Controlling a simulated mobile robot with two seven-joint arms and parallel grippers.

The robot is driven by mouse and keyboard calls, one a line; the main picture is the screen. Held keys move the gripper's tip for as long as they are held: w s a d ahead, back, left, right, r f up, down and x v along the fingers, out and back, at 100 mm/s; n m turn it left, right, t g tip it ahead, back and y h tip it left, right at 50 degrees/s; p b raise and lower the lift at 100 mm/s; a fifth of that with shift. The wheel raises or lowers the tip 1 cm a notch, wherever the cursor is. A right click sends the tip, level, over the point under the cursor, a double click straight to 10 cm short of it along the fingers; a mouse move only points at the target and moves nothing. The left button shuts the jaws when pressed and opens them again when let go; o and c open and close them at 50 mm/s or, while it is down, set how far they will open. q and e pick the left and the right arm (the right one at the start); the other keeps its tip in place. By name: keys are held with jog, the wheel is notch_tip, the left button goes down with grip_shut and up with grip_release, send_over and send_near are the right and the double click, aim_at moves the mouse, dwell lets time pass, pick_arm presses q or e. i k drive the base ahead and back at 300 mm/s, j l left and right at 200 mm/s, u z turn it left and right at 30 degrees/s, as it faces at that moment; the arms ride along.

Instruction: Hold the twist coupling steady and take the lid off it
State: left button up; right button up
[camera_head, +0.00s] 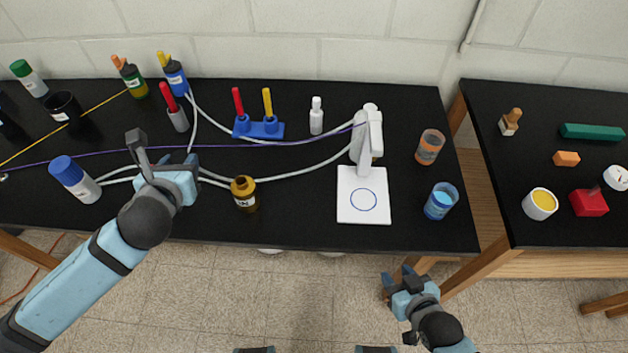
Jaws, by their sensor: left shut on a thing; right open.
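I cannot pick out a twist coupling or its lid for certain in the head view. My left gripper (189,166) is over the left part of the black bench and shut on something. Its hand and arm hide what it holds. A brown bottle (244,195) stands on the bench to its right, apart from it. A white bottle with a blue cap (77,181) stands to its left. My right gripper (396,277) is open and empty, in front of the bench's front edge with the floor below it.
A white device with a flat plate (350,211), an orange cup (429,147) and a blue cup (440,202) stand at the bench's right. Cables cross the bench (300,225). A blue holder (258,129) stands farther back. A second table (480,130) holds small items.

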aim_at(243, 190)
jog(key=k+l, duration=0.1)
jog(key=l, duration=0.75)
jog(key=k+l, duration=0.1)
jog(key=l, duration=0.7)
jog(key=k+l, duration=0.1)
jog(key=l, duration=0.75)
